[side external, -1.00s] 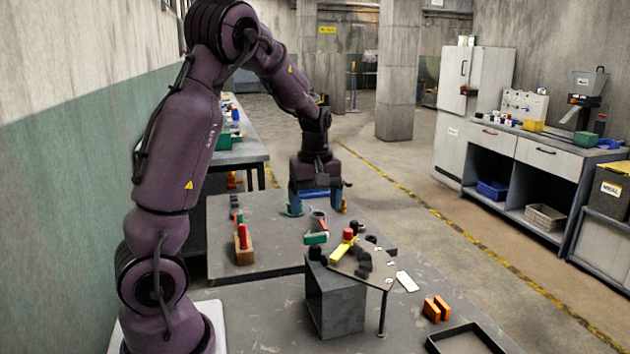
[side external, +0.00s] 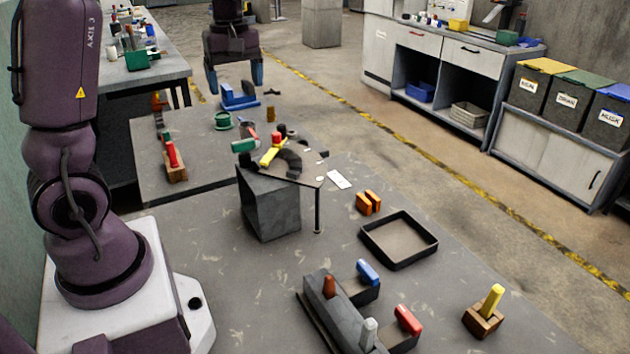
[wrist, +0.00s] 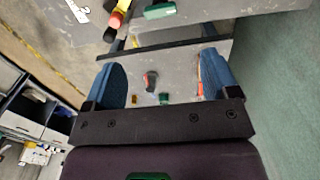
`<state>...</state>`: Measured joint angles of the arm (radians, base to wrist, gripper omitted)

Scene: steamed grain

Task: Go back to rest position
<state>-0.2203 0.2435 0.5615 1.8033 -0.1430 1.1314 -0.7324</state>
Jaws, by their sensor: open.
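My gripper (side external: 236,78) is open and empty at the far end of the table, with its two blue fingers pointing down. It is above a blue block-like piece (side external: 238,100), apart from it as far as I can tell. In the wrist view the two blue fingers (wrist: 162,60) stand wide apart with nothing held between them. The grey tabletop shows beyond them, with a small red and grey item (wrist: 150,80) lower down. My upper arm is cut off by the top of the side view.
A grey block stand (side external: 272,207) carries a thin plate with yellow, red and black pieces. Nearby are a green ring-like piece (side external: 222,121), a red peg on a wooden block (side external: 175,172), orange blocks (side external: 368,202) and an empty black tray (side external: 368,242). Pegs stand in front.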

